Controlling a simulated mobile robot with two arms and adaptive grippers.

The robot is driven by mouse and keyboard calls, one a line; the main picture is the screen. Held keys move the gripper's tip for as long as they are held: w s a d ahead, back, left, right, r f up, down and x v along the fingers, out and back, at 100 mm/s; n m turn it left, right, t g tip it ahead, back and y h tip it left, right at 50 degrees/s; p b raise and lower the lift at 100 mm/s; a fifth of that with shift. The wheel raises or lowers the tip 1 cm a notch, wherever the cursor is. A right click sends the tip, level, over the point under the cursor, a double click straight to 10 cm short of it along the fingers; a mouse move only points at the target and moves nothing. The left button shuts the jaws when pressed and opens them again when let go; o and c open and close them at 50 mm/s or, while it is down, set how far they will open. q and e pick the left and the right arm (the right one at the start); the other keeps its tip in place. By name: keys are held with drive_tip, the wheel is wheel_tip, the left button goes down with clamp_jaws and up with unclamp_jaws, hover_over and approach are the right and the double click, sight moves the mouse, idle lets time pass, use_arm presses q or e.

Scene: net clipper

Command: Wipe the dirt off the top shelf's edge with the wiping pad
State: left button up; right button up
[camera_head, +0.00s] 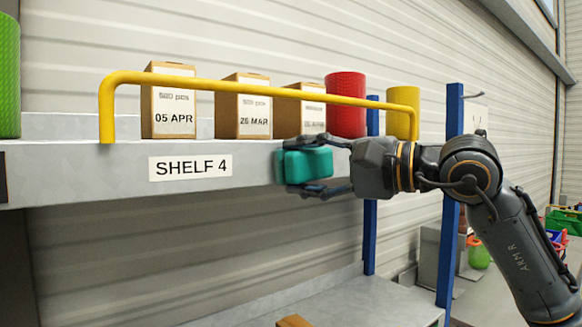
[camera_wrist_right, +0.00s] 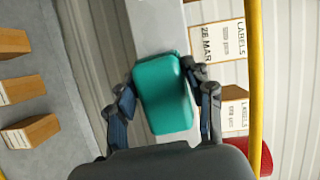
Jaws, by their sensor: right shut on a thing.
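My right gripper (camera_head: 322,166) is shut on the teal wiping pad (camera_head: 307,164), which also shows between its fingers in the right wrist view (camera_wrist_right: 164,95). The pad is at the right part of the top shelf's front edge (camera_head: 100,174), to the right of the "SHELF 4" label (camera_head: 190,167). I cannot tell whether the pad touches the edge. I see no clear dirt on the visible edge; the part behind the pad is hidden. My left gripper is not in view.
A yellow rail (camera_head: 250,87) runs above the shelf edge. Behind it stand several cardboard boxes (camera_head: 240,115), a red cylinder (camera_head: 345,100) and a yellow one (camera_head: 403,97). Blue posts (camera_head: 448,230) stand at the right. A lower shelf (camera_head: 350,303) lies beneath.

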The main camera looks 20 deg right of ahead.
sight(261, 167)
drive_tip(key=shift+d, duration=0.2)
drive_tip(key=shift+w+a, duration=0.1)
drive_tip(key=shift+w, duration=0.05)
drive_tip(key=shift+s+a, duration=0.35)
drive_tip(key=shift+a, duration=0.6)
drive_tip(key=shift+s+a, duration=0.3)
drive_tip(key=shift+a, duration=0.6)
drive_tip(key=shift+s, duration=0.15)
drive_tip(key=shift+s+d+b, duration=0.15)
drive_tip(key=shift+s+b, duration=0.25)
drive_tip(key=shift+b, duration=0.1)
drive_tip(key=shift+s+d+b, duration=0.2)
drive_tip(key=shift+s+d, duration=0.05)
drive_tip(key=shift+s, duration=0.45)
drive_tip(key=shift+s+d+b, duration=0.2)
drive_tip(key=shift+s+d, duration=0.1)
drive_tip(key=shift+s, duration=0.45)
drive_tip(key=shift+s+d+b, duration=0.2)
drive_tip(key=shift+s+d, duration=0.05)
drive_tip(key=shift+s, duration=0.45)
